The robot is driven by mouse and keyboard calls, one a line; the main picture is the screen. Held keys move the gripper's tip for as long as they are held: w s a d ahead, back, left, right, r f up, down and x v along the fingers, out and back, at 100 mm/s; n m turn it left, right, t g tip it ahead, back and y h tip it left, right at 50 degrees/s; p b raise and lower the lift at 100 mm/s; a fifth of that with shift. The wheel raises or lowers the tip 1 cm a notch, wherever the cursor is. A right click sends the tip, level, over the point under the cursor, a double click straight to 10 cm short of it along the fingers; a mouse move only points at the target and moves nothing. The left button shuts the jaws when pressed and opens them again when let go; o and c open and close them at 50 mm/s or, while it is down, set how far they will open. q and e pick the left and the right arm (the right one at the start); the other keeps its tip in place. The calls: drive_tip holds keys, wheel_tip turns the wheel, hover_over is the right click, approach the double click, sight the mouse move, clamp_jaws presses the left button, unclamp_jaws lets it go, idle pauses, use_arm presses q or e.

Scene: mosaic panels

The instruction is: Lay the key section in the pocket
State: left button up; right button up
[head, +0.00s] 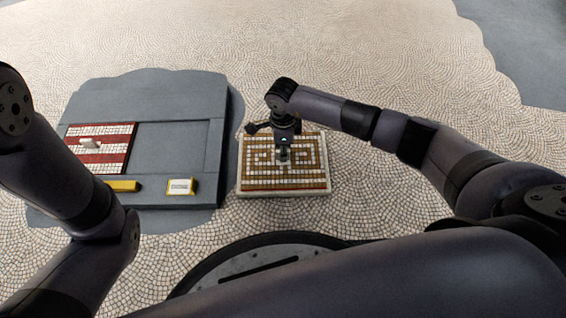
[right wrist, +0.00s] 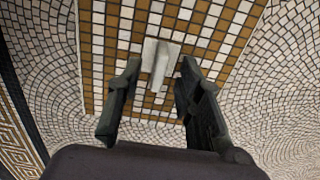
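The key section (head: 258,181) is a brown and white mosaic panel with a pale rim, lying flat to the right of the grey slab. A pale upright handle (right wrist: 160,62) stands on it. The pocket (head: 170,148) looks like the bare, sunken grey area in the middle of the slab. My right gripper (head: 283,155) is over the panel. In the right wrist view its fingers (right wrist: 161,66) stand apart on either side of the handle, with gaps visible. My left gripper is outside the head view; only the left arm shows.
A red and white mosaic panel (head: 113,160) with a pale handle fills the left of the grey slab (head: 160,85). A yellow block (head: 123,186) and a small yellow-edged box (head: 180,187) lie along its front. Cobbled floor surrounds it.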

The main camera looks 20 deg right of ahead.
drive_tip(key=shift+f+b, duration=0.3)
drive_tip(key=shift+f, duration=0.65)
drive_tip(key=shift+r, duration=0.1)
drive_tip(key=shift+c, duration=0.5)
clamp_jaws()
drive_tip(key=shift+r, duration=0.1)
